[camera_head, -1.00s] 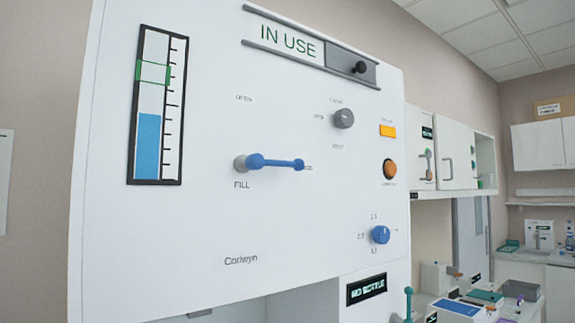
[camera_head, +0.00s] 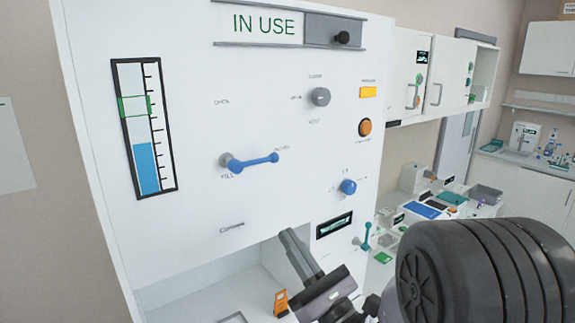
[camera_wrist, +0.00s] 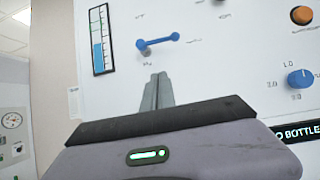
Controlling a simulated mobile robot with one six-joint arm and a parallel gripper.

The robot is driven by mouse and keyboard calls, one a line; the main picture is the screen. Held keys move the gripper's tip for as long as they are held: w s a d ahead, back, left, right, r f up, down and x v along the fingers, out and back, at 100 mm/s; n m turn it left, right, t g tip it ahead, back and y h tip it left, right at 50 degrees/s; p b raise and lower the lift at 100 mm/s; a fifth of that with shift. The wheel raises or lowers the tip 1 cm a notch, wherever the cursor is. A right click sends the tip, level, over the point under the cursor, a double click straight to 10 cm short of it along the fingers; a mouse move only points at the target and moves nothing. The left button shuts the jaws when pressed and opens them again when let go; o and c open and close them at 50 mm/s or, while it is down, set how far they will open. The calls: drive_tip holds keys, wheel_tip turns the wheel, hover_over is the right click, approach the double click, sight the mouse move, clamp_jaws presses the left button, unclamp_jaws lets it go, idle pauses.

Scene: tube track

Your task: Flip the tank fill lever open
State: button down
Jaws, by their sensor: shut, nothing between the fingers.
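The blue tank fill lever (camera_head: 250,162) sits on the white panel (camera_head: 210,55) and points right from its grey pivot, just above the word FILL. An OPEN mark is printed above it. The lever also shows in the wrist view (camera_wrist: 160,42), beyond my fingertips. My gripper (camera_head: 288,236) is shut and empty, its grey fingers pointing up, below and right of the lever and apart from it. In the wrist view my gripper (camera_wrist: 158,78) points up towards the panel, just below the lever. The level gauge (camera_head: 144,130) shows blue up to about the middle, below a green band.
A grey knob (camera_head: 321,96), an orange button (camera_head: 365,127) and a blue dial (camera_head: 348,187) are on the panel right of the lever. A small display (camera_head: 334,225) is lower right, near my fingers. An open bay lies below the panel. The panel around the lever is clear.

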sight(257, 162)
drive_tip(key=shift+w+d+f+m+t+h, duration=0.15)
drive_tip(key=shift+w+d+m+t+h, duration=0.25)
drive_tip(key=shift+d+m+h, duration=0.15)
drive_tip(key=shift+a, duration=0.1)
drive_tip(key=s+d+r+p+x, duration=0.1)
drive_tip(key=r+p+x, duration=0.1)
drive_tip(key=p+x, duration=0.8)
drive_tip(key=x, duration=0.3)
drive_tip(key=shift+s, duration=0.2)
drive_tip(key=shift+r, duration=0.1)
